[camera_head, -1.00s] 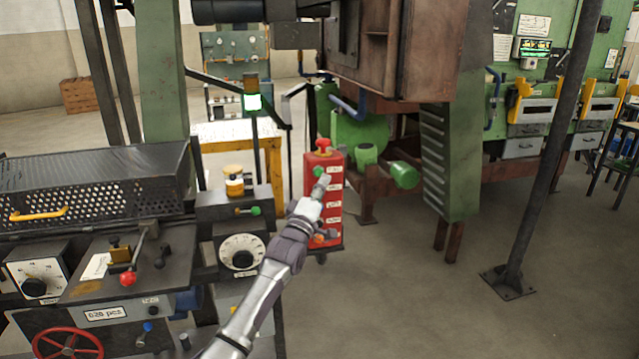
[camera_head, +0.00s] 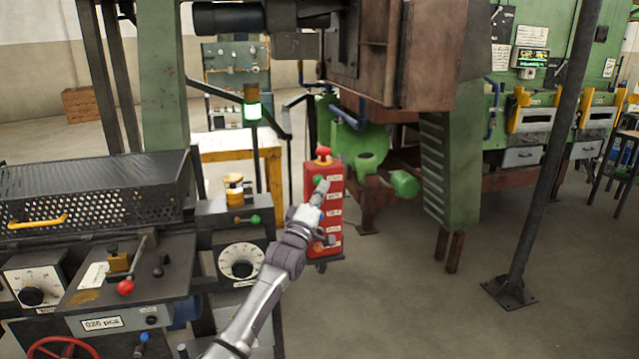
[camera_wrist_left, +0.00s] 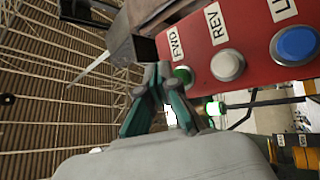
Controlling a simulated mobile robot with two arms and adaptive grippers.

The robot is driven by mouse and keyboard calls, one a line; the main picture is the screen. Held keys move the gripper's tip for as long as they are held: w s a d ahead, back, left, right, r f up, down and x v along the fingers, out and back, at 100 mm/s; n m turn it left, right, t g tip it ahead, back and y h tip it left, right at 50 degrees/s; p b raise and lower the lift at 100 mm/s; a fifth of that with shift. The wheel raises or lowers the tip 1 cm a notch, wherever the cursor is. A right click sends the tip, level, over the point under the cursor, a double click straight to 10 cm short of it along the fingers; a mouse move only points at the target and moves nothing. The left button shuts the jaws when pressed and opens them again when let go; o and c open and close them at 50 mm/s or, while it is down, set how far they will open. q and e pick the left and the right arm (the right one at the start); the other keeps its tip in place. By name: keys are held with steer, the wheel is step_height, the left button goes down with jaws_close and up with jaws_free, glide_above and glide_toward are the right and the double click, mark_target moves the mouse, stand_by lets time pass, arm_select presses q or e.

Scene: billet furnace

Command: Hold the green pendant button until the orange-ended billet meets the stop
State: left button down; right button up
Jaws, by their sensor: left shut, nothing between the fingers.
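My right gripper is not in view. I cannot make out the orange-ended billet or the stop.
A black perforated guard (camera_head: 95,195) and a control desk with a dial (camera_head: 241,259) stand at left. Green and rusty machinery (camera_head: 400,60) fills the centre. A dark post (camera_head: 548,160) stands right, with open floor before it.

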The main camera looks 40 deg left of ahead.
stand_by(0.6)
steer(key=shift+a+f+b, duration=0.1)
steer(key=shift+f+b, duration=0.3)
